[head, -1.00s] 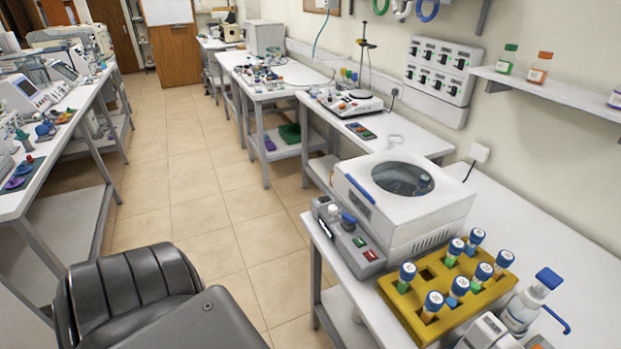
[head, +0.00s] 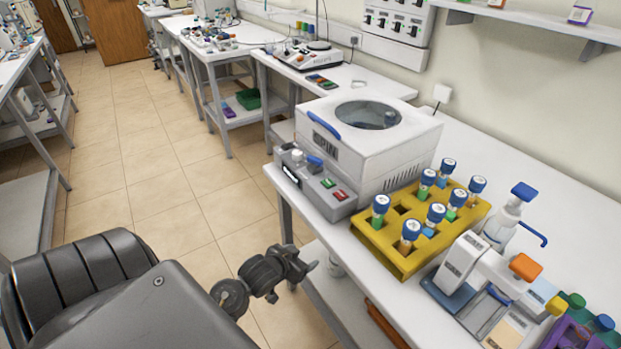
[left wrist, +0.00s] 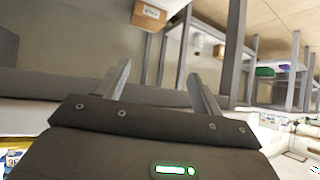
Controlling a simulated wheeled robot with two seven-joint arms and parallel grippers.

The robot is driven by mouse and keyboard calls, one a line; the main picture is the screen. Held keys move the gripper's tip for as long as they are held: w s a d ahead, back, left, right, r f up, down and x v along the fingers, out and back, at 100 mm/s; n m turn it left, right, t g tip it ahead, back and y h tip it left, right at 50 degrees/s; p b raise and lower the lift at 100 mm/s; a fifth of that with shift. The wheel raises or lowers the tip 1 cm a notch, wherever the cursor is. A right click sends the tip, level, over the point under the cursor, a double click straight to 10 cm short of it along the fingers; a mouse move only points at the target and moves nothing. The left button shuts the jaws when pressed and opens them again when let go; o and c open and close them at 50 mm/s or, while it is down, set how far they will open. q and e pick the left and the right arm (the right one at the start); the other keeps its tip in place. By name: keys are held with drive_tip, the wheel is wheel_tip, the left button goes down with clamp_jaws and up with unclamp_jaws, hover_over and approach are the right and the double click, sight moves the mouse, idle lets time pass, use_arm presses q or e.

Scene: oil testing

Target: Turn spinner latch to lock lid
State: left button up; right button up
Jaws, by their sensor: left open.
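The white spinner (head: 410,150) stands on the right-hand bench. Its lid with a round window (head: 368,115) looks shut. A blue handle-like part (head: 323,127), possibly the latch, lies at the lid's front-left edge; whether it is locked I cannot tell. A grey control panel (head: 318,190) with a blue switch, a green and a red button sits before it. My left gripper (head: 303,268) is low beside the bench's front edge, below the panel and apart from the spinner. In the left wrist view its two fingers (left wrist: 159,72) are spread and empty. My right gripper is not in view.
A yellow rack (head: 400,262) with several blue-capped tubes stands right of the spinner, near a white device (head: 468,260) and a pump bottle (head: 503,222). The bench edge lies just above my left gripper. Tiled floor is clear to the left.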

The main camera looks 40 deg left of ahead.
use_arm(q)
wheel_tip(320, 180, up, 8)
drive_tip(key=a+r+t+y+b, duration=0.1)
drive_tip(key=a+t, duration=0.1)
drive_tip(key=t, duration=0.5)
approach(313, 162)
drive_tip(key=shift+n, duration=0.4)
drive_tip(key=w, duration=0.5)
drive_tip(key=w+p, duration=0.1)
drive_tip(key=w, duration=0.2)
drive_tip(key=shift+w+a+f, duration=0.1)
drive_tip(key=shift+w+a, duration=0.05)
drive_tip(key=shift+a, duration=0.25)
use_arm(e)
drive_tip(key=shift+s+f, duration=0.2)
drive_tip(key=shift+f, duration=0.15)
